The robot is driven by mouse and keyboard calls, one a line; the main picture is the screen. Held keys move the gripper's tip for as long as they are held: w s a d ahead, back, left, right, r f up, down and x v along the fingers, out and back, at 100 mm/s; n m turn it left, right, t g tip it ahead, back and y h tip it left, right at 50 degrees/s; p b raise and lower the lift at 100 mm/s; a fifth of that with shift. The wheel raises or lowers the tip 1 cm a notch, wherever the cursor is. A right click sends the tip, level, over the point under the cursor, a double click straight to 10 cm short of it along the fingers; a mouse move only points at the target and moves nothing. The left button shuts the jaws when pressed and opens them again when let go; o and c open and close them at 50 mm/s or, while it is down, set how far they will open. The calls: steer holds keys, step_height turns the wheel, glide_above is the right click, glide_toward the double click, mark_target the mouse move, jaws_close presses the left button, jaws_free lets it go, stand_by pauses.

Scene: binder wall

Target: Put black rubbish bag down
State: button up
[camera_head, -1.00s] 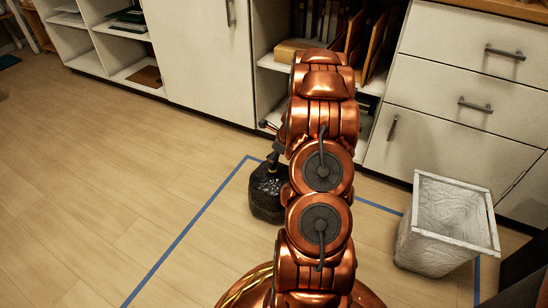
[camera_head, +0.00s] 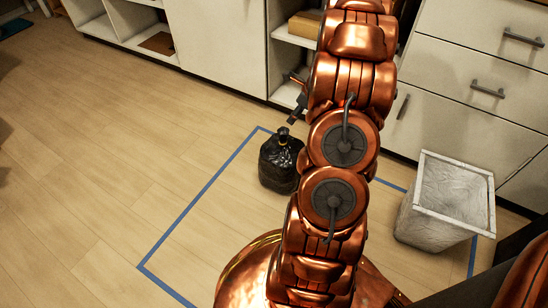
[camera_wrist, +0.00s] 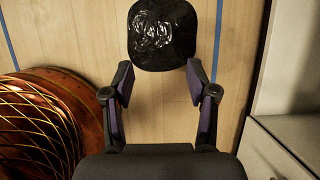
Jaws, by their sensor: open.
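The black rubbish bag (camera_head: 279,164) stands upright on the wooden floor, inside the blue tape outline, left of my arm in the head view. In the wrist view the bag (camera_wrist: 162,36) lies beyond my fingertips, with its top edge cut off by the frame. My gripper (camera_wrist: 158,75) is open and empty, its two fingers spread apart with bare floor between them. In the head view my gripper (camera_head: 296,108) shows only in part above the bag, the rest hidden behind my arm.
A whitish bin (camera_head: 446,203) stands on the floor to the right of my arm. Blue tape (camera_head: 205,195) marks an area around the bag. White cabinets (camera_head: 218,48) with drawers and shelves line the back. The floor at left is clear.

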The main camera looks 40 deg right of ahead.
steer(key=s+a+r+n+g+y, duration=0.1)
steer(key=a+r+n, duration=0.3)
steer(key=a, duration=0.5)
steer(key=s+a+r+n+g, duration=0.1)
steer(key=a+r+n, duration=0.2)
steer(key=a+n, duration=0.4)
steer(key=s+a+r+n+g+y, duration=0.1)
steer(key=a+r+n, duration=0.25)
steer(key=a, duration=0.65)
steer(key=s+a+r+n+g+h, duration=0.1)
steer(key=s+a+n, duration=0.3)
steer(key=s+n, duration=0.2)
steer(key=s+a+r+n+g+h, duration=0.1)
steer(key=s+a+n, duration=0.3)
steer(key=s, duration=0.5)
steer(key=s+a+r+n+g+h, duration=0.1)
steer(key=s+a+r+n+g, duration=0.1)
steer(key=s+n, duration=0.6)
steer(key=a+r, duration=0.1)
steer(key=a, duration=0.1)
steer(key=shift+a+g, duration=0.3)
steer(key=shift+a, duration=0.05)
steer(key=shift+r, duration=0.1)
